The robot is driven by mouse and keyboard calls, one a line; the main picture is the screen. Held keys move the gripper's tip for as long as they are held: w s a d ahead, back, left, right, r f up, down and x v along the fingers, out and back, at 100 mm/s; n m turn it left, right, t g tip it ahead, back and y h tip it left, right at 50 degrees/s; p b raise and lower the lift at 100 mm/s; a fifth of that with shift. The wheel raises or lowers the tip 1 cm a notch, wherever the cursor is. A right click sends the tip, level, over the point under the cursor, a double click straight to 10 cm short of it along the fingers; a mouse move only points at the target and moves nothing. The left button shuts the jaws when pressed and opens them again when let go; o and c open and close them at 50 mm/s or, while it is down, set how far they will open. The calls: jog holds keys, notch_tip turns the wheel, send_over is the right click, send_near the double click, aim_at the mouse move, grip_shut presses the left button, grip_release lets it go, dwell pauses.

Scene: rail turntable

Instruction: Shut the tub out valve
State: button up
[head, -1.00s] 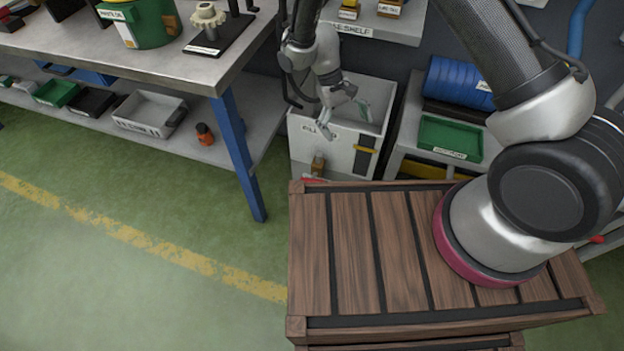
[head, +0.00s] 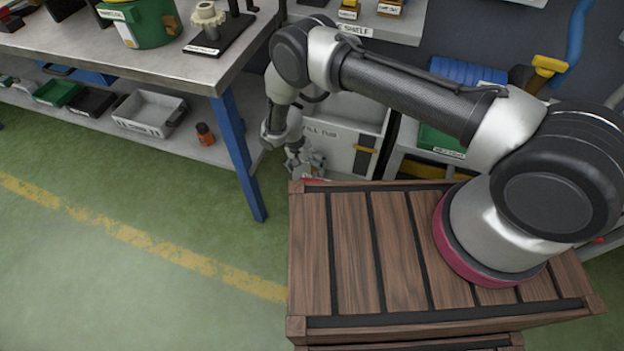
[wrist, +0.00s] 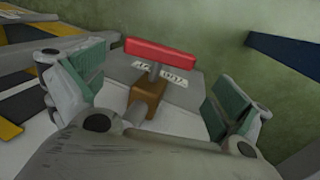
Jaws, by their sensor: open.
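In the wrist view the tub out valve has a red bar handle (wrist: 160,54) on a short stem above a brass-brown body (wrist: 146,97). The handle lies crosswise in the picture. My gripper (wrist: 158,92) is open, with one green-padded finger on each side of the valve, apart from it. In the head view my gripper (head: 304,163) is low at the front of the white tub (head: 343,148), beyond the wooden top. The valve is mostly hidden there behind my gripper. A label lies behind the handle in the wrist view, only partly readable.
A workbench (head: 228,70) with a blue leg (head: 240,155) stands left of my gripper. Its lower shelf holds a grey bin (head: 148,114) and an orange bottle (head: 205,134). A green tray (head: 440,140) is at the right. The green floor (head: 130,270) at left is open.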

aim_at(313, 178)
jog(key=x, duration=0.6)
jog(key=shift+s+d+f, duration=0.1)
jog(key=shift+d+f, duration=0.1)
jog(key=shift+f, duration=0.1)
jog(key=shift+c, duration=0.4)
jog(key=c, duration=0.6)
